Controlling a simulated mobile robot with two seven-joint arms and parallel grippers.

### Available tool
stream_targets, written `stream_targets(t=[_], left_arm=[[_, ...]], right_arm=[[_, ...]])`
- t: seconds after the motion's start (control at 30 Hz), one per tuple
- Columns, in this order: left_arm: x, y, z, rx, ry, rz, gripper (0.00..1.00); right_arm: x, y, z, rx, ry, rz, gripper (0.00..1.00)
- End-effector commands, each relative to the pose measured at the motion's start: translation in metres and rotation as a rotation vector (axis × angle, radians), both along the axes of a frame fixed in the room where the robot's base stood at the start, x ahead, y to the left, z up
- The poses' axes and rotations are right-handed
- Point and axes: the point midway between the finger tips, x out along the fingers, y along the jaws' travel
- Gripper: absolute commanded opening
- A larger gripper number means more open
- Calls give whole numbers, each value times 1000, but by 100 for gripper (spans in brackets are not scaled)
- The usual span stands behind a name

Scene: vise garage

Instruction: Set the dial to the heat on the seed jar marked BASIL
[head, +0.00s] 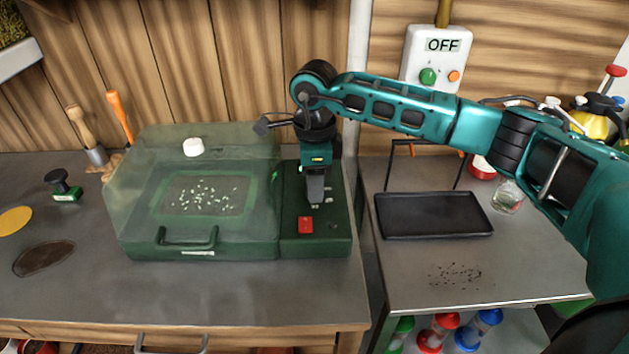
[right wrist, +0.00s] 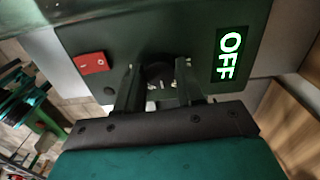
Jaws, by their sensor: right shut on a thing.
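A green propagator box (head: 135,225) with a clear lid stands on the left bench, with a control panel (head: 338,243) on its right side. My right gripper (head: 316,198) reaches down to this panel from above. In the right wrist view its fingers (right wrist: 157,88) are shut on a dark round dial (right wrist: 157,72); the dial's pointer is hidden. A display (right wrist: 230,55) on the panel reads OFF. A red switch (head: 305,224) sits beside the dial. A small glass jar (head: 508,197) stands on the right table; I cannot read any label. My left gripper is out of view.
A black tray (head: 435,232) lies on the right metal table, with scattered dark seeds (head: 455,276) before it. A white wall box (head: 436,60) reads OFF. A stamp (head: 62,186) and hand tools (head: 86,135) are at left. The bench front is clear.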

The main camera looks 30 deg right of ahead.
Motion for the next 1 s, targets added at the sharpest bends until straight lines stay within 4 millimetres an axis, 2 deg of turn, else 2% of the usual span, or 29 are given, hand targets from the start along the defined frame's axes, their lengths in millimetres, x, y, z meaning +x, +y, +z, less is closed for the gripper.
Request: stream_targets(t=[0.6,1.0], left_arm=[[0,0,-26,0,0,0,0],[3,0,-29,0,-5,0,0]], right_arm=[[0,0,-1,0,-2,381,7],[0,1,1,1,-3,482,7]])
